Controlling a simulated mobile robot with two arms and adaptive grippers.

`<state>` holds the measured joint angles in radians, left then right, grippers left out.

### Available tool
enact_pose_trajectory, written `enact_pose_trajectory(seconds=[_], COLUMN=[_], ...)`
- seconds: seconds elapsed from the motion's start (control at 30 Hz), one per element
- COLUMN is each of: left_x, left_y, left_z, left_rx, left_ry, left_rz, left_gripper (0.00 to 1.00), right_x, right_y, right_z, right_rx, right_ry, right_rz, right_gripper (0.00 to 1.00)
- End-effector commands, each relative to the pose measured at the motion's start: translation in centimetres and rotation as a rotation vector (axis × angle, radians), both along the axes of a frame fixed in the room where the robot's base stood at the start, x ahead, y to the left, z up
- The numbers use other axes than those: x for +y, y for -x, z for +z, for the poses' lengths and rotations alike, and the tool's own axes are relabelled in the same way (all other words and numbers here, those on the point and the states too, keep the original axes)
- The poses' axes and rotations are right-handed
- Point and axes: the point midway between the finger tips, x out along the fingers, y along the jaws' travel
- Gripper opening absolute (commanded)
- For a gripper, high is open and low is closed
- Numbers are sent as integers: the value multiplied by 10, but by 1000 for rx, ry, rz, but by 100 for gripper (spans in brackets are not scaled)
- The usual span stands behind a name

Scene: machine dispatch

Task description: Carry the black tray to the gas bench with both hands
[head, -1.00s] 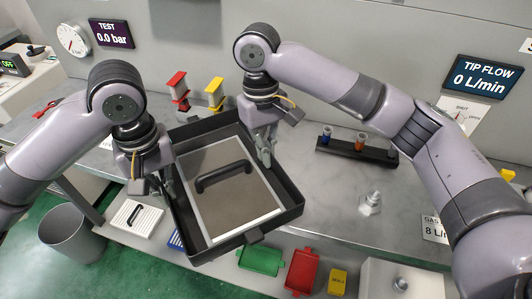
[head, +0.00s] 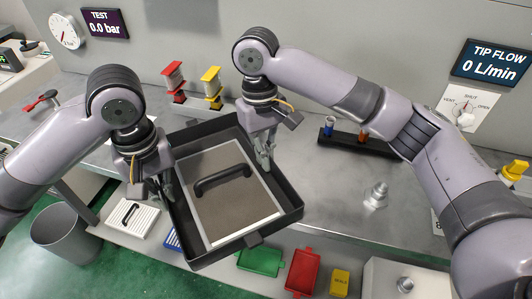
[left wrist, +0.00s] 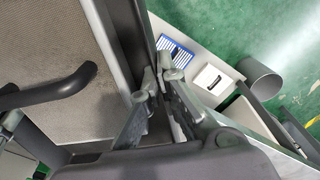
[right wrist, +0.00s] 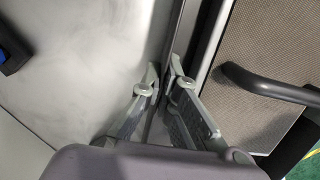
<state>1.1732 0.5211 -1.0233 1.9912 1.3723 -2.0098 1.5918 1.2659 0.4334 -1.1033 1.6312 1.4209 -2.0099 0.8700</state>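The black tray (head: 284,188) is in the middle of the head view, above the front part of a grey bench top (head: 325,210). It carries a flat brown panel with a pale border (head: 235,212) and a black handle (head: 222,177). My left gripper (head: 167,188) is shut on the tray's left wall, with a finger on each side in the left wrist view (left wrist: 152,82). My right gripper (head: 264,158) is shut on the opposite wall, as the right wrist view (right wrist: 162,78) shows. The tray's underside is hidden.
A black rack with vials (head: 345,141) and a metal fitting (head: 376,195) stand right of the tray. Red (head: 174,78) and yellow (head: 211,86) stands are behind it. Green (head: 260,262) and red (head: 302,271) bins sit lower in front. A grey waste bin (head: 65,235) stands at left.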

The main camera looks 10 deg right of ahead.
Motion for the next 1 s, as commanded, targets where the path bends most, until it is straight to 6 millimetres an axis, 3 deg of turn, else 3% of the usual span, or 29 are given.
enact_pose_trajectory(seconds=[0.13,0.5,0.83,1.0], left_x=[1,0,0,0], left_y=[0,0,0,-2], left_z=[-12,-9,-7,11], left_rx=[1,0,-1,-6], left_ry=[-2,-1,0,-1], left_rz=[0,0,0,1], left_gripper=[0,25,25,25], right_x=[-1,0,0,0], right_y=[0,0,0,0], right_z=[-12,-9,-9,-9], right_rx=[-1,0,0,0], right_ry=[2,1,0,0], right_rz=[-2,-1,0,0], right_gripper=[0,25,25,25])
